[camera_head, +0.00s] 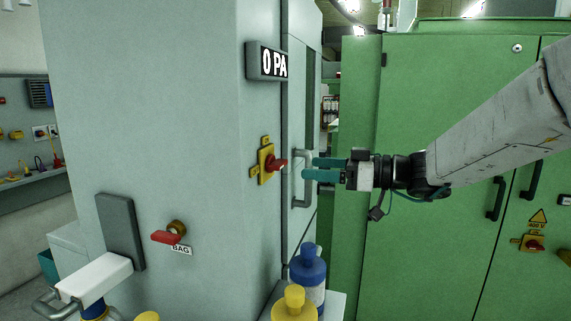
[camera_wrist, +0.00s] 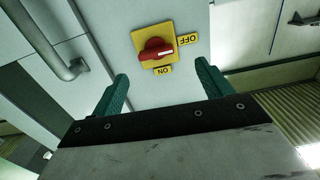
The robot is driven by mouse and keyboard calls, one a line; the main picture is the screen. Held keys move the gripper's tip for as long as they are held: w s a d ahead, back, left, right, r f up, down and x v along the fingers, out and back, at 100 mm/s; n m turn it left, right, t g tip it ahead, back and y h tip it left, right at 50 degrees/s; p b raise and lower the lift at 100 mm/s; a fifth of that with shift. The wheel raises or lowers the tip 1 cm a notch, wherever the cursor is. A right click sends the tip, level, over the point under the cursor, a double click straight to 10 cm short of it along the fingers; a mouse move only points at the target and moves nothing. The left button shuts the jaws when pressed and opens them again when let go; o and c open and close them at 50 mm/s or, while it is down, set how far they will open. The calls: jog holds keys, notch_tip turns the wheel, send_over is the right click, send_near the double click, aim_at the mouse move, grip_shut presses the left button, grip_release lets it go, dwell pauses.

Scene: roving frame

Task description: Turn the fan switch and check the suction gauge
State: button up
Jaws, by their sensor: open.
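The fan switch (camera_head: 268,164) is a red knob on a yellow plate on the grey cabinet's side. In the wrist view the switch (camera_wrist: 155,50) shows OFF and ON labels, and the white mark on its knob points toward the OFF label. The suction gauge (camera_head: 267,62) is a dark display above it and reads 0 PA. My gripper (camera_head: 312,168) has teal fingers and is open, to the right of the switch in the head view. In the wrist view my gripper (camera_wrist: 160,92) has the switch ahead between its fingertips, apart from them.
A metal handle (camera_head: 301,178) is close by my fingers. A red lever (camera_head: 166,237) labelled BAG is on the cabinet's near face. Blue-capped (camera_head: 308,268) and yellow-capped (camera_head: 294,304) bottles stand below. A green cabinet (camera_head: 440,120) is behind my arm.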

aim_at(284, 163)
jog(key=x, duration=0.8)
jog(key=shift+w+d+r, duration=0.15)
jog(key=shift+w+r, duration=0.05)
jog(key=shift+w, duration=0.15)
jog(key=c, duration=1)
